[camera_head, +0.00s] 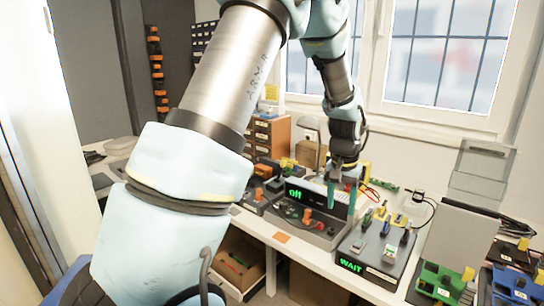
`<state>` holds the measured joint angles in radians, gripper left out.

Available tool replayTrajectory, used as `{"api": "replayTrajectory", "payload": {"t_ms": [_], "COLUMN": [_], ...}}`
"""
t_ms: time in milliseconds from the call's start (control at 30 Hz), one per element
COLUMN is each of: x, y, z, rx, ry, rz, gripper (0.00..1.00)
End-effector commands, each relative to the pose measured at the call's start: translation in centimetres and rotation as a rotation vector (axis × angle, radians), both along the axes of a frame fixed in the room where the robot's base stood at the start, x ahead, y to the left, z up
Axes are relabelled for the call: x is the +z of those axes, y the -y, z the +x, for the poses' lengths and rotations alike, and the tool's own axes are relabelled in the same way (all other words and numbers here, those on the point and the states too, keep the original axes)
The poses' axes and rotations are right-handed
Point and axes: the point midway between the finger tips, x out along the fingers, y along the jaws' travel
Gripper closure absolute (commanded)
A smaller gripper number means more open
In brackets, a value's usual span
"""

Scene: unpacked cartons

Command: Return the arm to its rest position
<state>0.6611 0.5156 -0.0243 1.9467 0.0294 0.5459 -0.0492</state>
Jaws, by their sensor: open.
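My arm fills the left and centre of the head view, with thick grey and pale blue links. Its far end comes down at upper centre to my gripper (341,194), which has two teal fingers. The fingers are apart with nothing visible between them. The gripper hangs over the workbench, in front of a device with a green "off" display (295,193). I cannot tell how far above the bench the fingertips are.
A board with a green "WAIT" display (351,265) and several tools stands right of the gripper. Green and blue trays (440,280) and a grey case (482,170) stand farther right. A wooden drawer cabinet (270,135) is behind. An open carton (238,265) sits below the bench.

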Motion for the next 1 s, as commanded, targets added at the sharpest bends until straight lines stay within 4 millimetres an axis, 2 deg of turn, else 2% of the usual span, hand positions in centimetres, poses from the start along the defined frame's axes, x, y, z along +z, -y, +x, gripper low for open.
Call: {"api": "replayTrajectory", "payload": {"t_ms": [33, 133, 200, 300, 400, 500, 600, 1000], "x": [1.0, 2.5, 3.3, 4.0, 4.3, 4.3, 4.3, 4.3], "y": [-3.6, -10.8, -15.6, -21.4, -25.5, -28.0, -29.0, -29.2], "z": [0.3, -0.3, -1.5, -4.1, -6.8, -9.0, -10.1, -10.3], "rx": [0.06, 0.177, 0.259, 0.371, 0.464, 0.525, 0.554, 0.557], "ry": [0.003, 0.004, 0.004, 0.006, 0.005, 0.006, 0.005, 0.004], "rz": [-0.001, -0.002, -0.003, -0.004, -0.005, -0.006, -0.006, -0.005], "gripper": [0.43, 0.43, 0.43, 0.43, 0.43, 0.43, 0.43, 0.43]}}
